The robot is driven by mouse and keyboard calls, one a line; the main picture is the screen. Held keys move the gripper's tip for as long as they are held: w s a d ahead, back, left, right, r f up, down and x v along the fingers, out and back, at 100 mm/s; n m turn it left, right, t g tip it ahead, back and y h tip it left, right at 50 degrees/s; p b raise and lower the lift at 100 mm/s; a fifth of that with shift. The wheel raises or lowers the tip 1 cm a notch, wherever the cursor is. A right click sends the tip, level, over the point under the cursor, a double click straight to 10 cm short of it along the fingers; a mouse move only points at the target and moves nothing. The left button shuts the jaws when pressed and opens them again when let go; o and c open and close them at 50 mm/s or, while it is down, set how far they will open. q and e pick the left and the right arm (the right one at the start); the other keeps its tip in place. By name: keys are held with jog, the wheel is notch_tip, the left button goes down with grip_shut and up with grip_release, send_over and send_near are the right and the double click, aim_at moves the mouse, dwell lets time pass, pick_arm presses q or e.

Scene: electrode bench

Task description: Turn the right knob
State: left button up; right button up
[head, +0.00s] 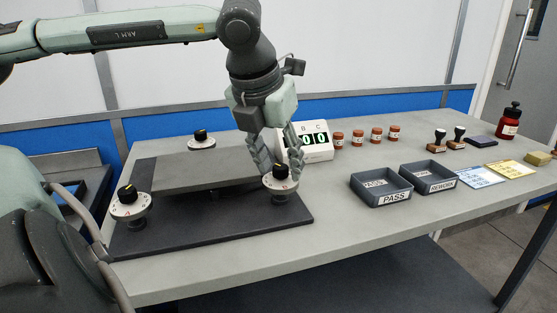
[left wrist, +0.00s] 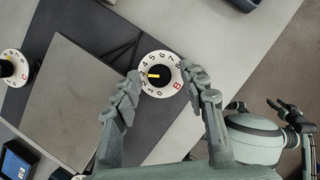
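The right knob (head: 280,172) is a black cap with a yellow mark on a round white dial (head: 283,185), at the right end of the dark base plate. In the left wrist view the knob (left wrist: 160,75) has a red B on its dial, and its yellow mark points left, near the 3. My left gripper (head: 279,167) is open above the dial, pointing down. Its fingertips stand apart on either side of the knob, also in the left wrist view (left wrist: 161,75). I cannot tell whether they touch it. Dark claw-like parts at the right of that view may be my right gripper.
Two more dial knobs stand at the front left (head: 130,199) and back (head: 201,140). A raised grey plate (head: 185,170) lies between the knobs. A white display (head: 317,142) stands behind the gripper. The PASS tray (head: 381,195) and REWORK tray (head: 428,184) are to the right.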

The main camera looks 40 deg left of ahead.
pick_arm(q)
jog(key=v, duration=1.2)
dwell(0.6)
